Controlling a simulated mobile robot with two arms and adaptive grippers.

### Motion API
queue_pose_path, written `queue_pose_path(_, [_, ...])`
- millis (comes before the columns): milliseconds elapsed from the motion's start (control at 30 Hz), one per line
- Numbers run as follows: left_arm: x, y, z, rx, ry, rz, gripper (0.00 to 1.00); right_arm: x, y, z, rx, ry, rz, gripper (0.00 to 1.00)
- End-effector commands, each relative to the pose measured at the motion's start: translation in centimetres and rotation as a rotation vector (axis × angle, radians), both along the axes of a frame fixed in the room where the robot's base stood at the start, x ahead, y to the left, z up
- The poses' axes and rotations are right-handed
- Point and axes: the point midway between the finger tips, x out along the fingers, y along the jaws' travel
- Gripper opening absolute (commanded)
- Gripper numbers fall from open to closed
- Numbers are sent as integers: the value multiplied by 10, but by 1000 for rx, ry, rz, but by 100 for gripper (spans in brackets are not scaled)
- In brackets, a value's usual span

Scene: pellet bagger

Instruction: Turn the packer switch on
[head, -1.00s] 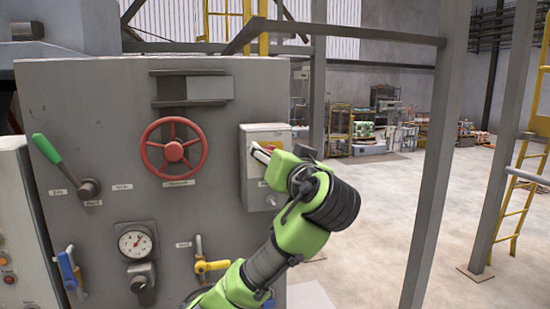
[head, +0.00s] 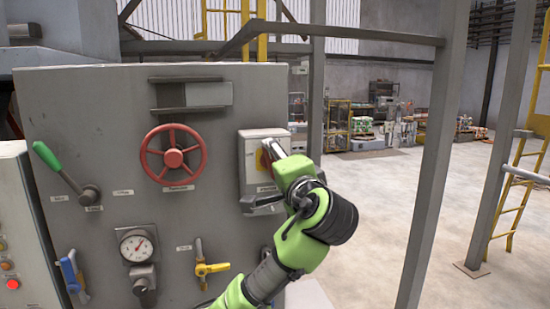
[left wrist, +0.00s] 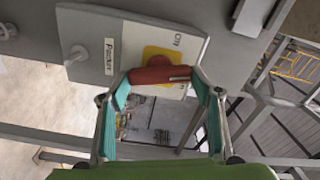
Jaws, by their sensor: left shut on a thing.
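The packer switch is a light grey box (head: 252,183) on the right edge of the machine panel in the head view. Its yellow plate (head: 260,164) shows beside my gripper. In the left wrist view, the red handle (left wrist: 150,75) lies across the yellow plate (left wrist: 158,52), near ON and OFF lettering and a "Packer" label (left wrist: 109,56). My left gripper (left wrist: 163,82) is shut on the red handle, with a teal finger at each end. In the head view my left gripper (head: 268,170) is at the box front, and my wrist hides part of it. My right gripper is out of view.
The panel (head: 100,130) also carries a red handwheel (head: 172,155), a green-handled lever (head: 60,165), a gauge (head: 136,245), and blue (head: 70,272) and yellow (head: 210,268) valve handles. A grey post (head: 435,170) stands right of my arm. Open floor (head: 380,220) lies behind.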

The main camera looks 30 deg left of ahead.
Motion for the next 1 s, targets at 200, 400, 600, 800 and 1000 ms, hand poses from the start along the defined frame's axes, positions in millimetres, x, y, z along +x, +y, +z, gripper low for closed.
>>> queue_pose_path(200, [0, 0, 2, 100, 116, -1, 37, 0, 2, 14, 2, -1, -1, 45])
queue_pose_path(400, [0, -1, 1, 159, 185, -2, 37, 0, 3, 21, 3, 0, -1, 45])
queue_pose_path(600, [0, -1, -1, 188, 220, -2, 37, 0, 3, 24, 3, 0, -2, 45])
queue_pose_path(800, [0, -1, -1, 198, 230, -2, 37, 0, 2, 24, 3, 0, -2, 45])
queue_pose_path(1000, [0, -1, -1, 198, 230, -2, 37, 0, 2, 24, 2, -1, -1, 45])
